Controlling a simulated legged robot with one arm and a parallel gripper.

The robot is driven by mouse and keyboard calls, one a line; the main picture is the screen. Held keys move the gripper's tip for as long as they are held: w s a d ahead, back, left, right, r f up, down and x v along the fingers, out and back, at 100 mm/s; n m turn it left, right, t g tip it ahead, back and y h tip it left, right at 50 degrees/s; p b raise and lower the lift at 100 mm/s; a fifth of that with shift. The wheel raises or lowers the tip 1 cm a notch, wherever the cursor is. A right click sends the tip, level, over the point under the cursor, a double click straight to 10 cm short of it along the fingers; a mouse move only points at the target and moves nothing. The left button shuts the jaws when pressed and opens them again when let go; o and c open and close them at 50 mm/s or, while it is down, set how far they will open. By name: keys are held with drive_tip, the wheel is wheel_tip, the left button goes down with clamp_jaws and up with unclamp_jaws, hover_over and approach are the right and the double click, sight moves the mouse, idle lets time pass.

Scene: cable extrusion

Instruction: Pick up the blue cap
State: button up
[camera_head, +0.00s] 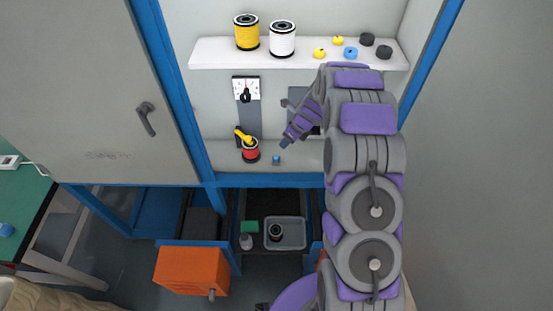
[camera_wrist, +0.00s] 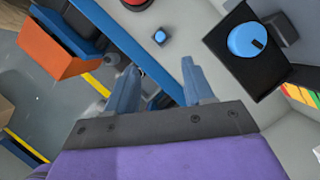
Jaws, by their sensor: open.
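A small blue cap-like piece (camera_head: 276,160) stands on the lower ledge of the cabinet, right of the red spool. It also shows in the wrist view (camera_wrist: 160,37), beyond my fingertips and roughly between them. Another small blue piece (camera_head: 351,53) lies on the upper shelf; I cannot tell for sure which one is the blue cap. My gripper (camera_head: 285,144) is above and slightly right of the ledge piece. In the wrist view my gripper (camera_wrist: 160,80) is open, with nothing between its fingers and a gap to the blue piece.
The upper shelf (camera_head: 220,57) holds two spools and several small caps. A blue round knob (camera_wrist: 246,40) sits on a black panel at right. An orange box (camera_head: 190,270) stands below.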

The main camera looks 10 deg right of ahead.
drive_tip(key=b, duration=0.1)
hover_over(276, 156)
drive_tip(key=s+d, duration=0.1)
drive_tip(key=s, duration=0.1)
drive_tip(key=f, duration=0.9)
drive_tip(key=shift+w+d+f, duration=0.1)
drive_tip(key=shift+d+f, duration=0.1)
drive_tip(key=shift+b+x, duration=0.65)
drive_tip(key=shift+x, duration=1.95)
drive_tip(key=shift+d, duration=0.15)
drive_tip(key=shift+c, duration=0.3)
clamp_jaws()
